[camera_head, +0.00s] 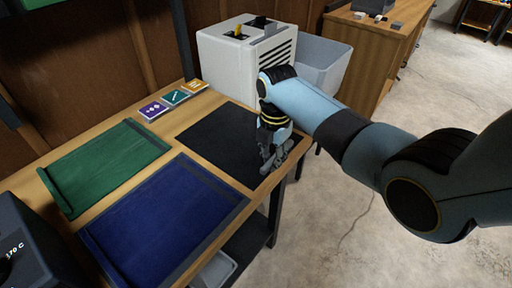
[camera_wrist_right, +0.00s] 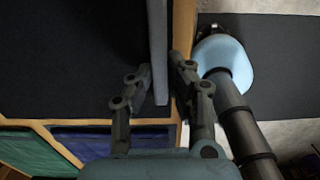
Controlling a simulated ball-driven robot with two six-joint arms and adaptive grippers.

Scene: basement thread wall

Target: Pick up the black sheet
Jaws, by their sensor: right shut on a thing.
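The black sheet (camera_head: 215,138) lies flat on the wooden table, to the right of the green sheet (camera_head: 105,165) and behind the blue sheet (camera_head: 165,215). My right gripper (camera_head: 272,160) is at the sheet's right edge, by the table's front edge. In the right wrist view, the black sheet (camera_wrist_right: 70,60) fills the left side, with a raised grey strip (camera_wrist_right: 158,60) along its edge. The fingers of my right gripper (camera_wrist_right: 168,82) stand on either side of that edge, shut on it. The fingers partly hide the edge in the head view. My left gripper is not in view.
A white machine (camera_head: 245,55) stands at the back of the table, beside a grey bin (camera_head: 320,62). Several small coloured cards (camera_head: 175,97) lie along the wall side. A dark box (camera_head: 35,245) is at the near left. The floor (camera_head: 350,225) at right is open.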

